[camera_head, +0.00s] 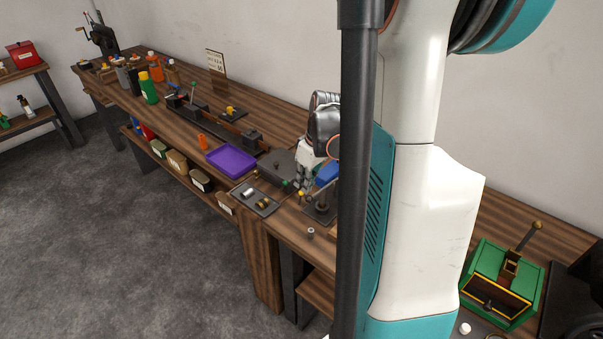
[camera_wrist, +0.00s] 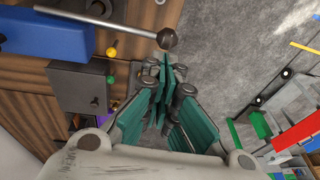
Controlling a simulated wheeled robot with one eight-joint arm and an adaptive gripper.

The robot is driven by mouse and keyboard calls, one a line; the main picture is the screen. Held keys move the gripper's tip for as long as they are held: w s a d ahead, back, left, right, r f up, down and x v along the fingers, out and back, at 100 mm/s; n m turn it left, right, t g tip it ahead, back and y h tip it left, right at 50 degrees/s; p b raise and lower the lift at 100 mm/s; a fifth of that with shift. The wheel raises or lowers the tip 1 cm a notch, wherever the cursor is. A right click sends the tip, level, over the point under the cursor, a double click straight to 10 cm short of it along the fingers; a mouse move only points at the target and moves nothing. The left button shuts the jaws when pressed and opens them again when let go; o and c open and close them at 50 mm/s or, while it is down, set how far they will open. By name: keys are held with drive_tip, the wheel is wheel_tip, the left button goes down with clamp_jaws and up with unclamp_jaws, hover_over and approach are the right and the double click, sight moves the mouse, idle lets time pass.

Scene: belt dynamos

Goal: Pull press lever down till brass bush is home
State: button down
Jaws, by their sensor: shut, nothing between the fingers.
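The press (camera_wrist: 60,33) is blue in the wrist view, and part of it shows in the camera_head view (camera_head: 328,173), half hidden behind my body. Its lever (camera_wrist: 110,19) is a steel rod ending in a dark ball knob (camera_wrist: 167,38). My gripper (camera_wrist: 167,68) has teal finger pads; it is shut and empty. In the wrist view its fingertips are just below the ball knob in the picture; whether they touch it I cannot tell. My gripper also shows in the camera_head view (camera_head: 302,184), beside the press. I cannot make out a brass bush in the press.
A dark tray (camera_head: 245,192) with small brass and steel parts lies left of the press on the bench. A purple tray (camera_head: 231,161) is farther left. A grey box (camera_wrist: 82,88) with green and yellow knobs is near the press. Grey floor is open in front.

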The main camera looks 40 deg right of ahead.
drive_tip(key=shift+f, duration=0.2)
drive_tip(key=shift+s+a+f+b, duration=0.1)
drive_tip(key=shift+a+f+b, duration=0.15)
drive_tip(key=shift+f+b, duration=0.25)
drive_tip(key=shift+s+a+f+b, duration=0.1)
drive_tip(key=shift+a+f+b, duration=0.1)
drive_tip(key=shift+f+b, duration=0.25)
drive_tip(key=w+p+v, duration=0.1)
drive_tip(key=p+v, duration=0.1)
drive_tip(key=v, duration=0.5)
drive_tip(key=w+p+v, duration=0.2)
drive_tip(key=p+v, duration=0.1)
drive_tip(key=v, duration=0.4)
drive_tip(key=shift+r, duration=0.45)
drive_tip(key=shift+w, duration=0.15)
